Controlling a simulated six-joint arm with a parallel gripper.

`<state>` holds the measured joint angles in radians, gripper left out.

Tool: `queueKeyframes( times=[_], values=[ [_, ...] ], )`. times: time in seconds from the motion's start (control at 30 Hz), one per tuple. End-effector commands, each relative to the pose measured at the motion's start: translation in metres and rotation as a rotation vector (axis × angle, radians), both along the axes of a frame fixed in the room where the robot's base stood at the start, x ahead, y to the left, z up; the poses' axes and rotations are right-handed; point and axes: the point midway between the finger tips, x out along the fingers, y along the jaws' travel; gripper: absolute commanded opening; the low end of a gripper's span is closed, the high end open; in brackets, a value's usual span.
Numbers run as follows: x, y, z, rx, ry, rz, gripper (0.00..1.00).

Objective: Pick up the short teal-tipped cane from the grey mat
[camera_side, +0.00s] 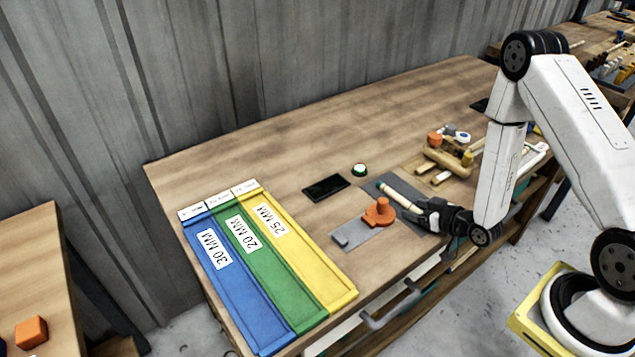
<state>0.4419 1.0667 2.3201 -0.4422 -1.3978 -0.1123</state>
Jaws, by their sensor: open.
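The short cane (400,199) is pale, with a teal tip at its far left end. It lies on the dark grey mat (404,183), slanting from upper left to lower right. My gripper (424,213) is open and low over the mat, at the cane's near right end. The black fingers hide that end of the cane. I cannot tell whether they touch it.
A grey plate with an orange clamp (380,213) sits just left of the mat. A black panel (325,187) and a domed button (360,169) lie behind. Blue, green and yellow trays (343,294) fill the left. A wooden rack (444,160) with pale pieces stands to the right.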

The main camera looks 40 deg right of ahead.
Motion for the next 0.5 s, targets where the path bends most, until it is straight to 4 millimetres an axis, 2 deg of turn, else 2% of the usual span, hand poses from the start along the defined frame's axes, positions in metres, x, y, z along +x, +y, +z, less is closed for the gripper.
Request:
queueKeyframes(
  times=[0.37, 0.43, 0.5],
  values=[
    [-0.0002, -0.0001, 0.0002, 0.000, 0.000, 0.000, 0.72],
    [-0.0002, -0.0001, 0.0003, 0.000, 0.000, 0.000, 0.56],
    [-0.0002, -0.0001, 0.0003, 0.000, 0.000, 0.000, 0.34]
  ],
)
